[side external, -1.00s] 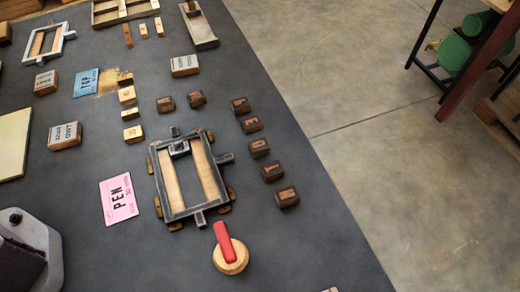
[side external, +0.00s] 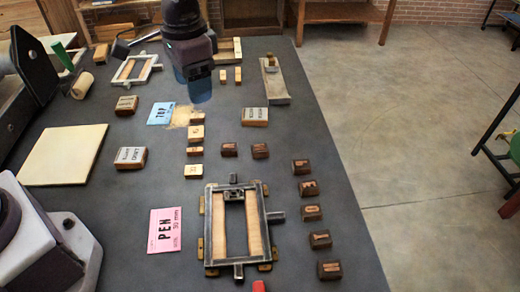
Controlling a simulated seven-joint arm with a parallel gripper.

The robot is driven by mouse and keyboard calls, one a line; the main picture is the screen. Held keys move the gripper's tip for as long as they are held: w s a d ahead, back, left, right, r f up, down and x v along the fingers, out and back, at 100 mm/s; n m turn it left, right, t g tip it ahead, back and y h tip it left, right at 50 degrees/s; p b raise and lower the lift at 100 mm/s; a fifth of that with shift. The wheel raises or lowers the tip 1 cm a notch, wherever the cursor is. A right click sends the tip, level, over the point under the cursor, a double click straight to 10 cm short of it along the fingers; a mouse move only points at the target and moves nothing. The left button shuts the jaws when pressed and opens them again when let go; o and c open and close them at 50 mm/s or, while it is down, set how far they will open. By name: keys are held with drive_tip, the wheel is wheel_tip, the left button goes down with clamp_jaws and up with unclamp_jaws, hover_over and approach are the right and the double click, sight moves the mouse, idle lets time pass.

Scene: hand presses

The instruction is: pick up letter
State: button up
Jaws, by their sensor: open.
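Dark letter blocks stand in a column (side external: 311,212) on the right side of the grey table. Two more dark blocks, a left one (side external: 229,149) and a right one (side external: 260,151), sit above the metal frame (side external: 211,235). Several pale letter blocks (side external: 194,170) stand in a column left of them. The pink PEN card (side external: 166,230) lies left of the frame and the blue TOP card (side external: 160,113) lies farther back. My gripper (side external: 200,92) is open and points down at the back of the table, above and apart from the blocks. It appears empty; its fingers overlap in this view.
Another frame (side external: 153,70) stands left of my gripper, and a long metal tray (side external: 276,90) right of it. Labelled boxes (side external: 255,117) stand around the table. A cream board (side external: 66,154) lies at left. A red handle tip (side external: 259,286) shows at the bottom edge.

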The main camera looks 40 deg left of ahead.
drive_tip(key=w+d+f+m, duration=0.3)
drive_tip(key=w+d+f, duration=0.2)
drive_tip(key=w+f, duration=0.5)
drive_tip(key=m, duration=0.1)
hover_over(260, 147)
drive_tip(key=f, duration=0.6)
drive_tip(key=shift+s+a+f, duration=0.15)
drive_tip(key=shift+s, duration=0.2)
drive_tip(key=shift+w+f, duration=0.15)
drive_tip(key=shift+f, duration=1.3)
drive_tip(key=shift+w+f, duration=0.15)
drive_tip(key=shift+f, duration=1.3)
drive_tip(key=c, duration=1)
drive_tip(key=shift+r, duration=0.1)
